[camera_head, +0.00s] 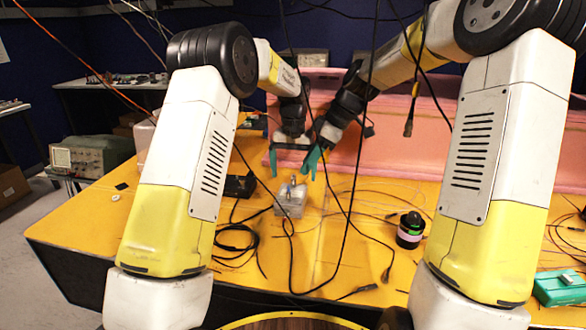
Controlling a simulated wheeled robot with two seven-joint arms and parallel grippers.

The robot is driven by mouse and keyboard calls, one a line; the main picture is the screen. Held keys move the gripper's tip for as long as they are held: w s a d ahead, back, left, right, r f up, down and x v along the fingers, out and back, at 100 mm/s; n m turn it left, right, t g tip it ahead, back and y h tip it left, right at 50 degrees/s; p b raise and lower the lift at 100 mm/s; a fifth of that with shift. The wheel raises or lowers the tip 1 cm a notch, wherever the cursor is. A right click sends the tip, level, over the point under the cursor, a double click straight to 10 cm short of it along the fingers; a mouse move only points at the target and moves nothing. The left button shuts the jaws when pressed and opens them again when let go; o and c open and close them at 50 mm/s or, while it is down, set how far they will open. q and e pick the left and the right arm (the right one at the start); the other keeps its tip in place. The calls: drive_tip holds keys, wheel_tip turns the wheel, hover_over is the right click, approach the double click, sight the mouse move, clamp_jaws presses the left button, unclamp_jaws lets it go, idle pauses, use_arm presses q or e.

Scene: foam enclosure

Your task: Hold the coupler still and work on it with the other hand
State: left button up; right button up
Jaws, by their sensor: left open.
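A small metallic piece (292,184), probably the coupler, stands upright on a clear, greyish block (290,204) on the yellow table. It is too small to make out in detail. My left gripper (289,170) points down just above it, with its teal fingers apart. My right gripper (313,168) comes in tilted from the upper right, close beside the left one. Its teal fingers overlap with the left gripper's in the picture, so I cannot tell whether they are open or touch anything.
A black cylinder with a pink band (410,231) stands to the right on the yellow table (330,262). Loose black cables (236,236) lie around the block, and others hang in front of the arms. A pink foam wall (430,135) closes the back. A green case (560,288) is at the right edge.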

sight(294, 184)
use_arm(q)
wheel_tip(294, 184, down, 7)
idle(0.4)
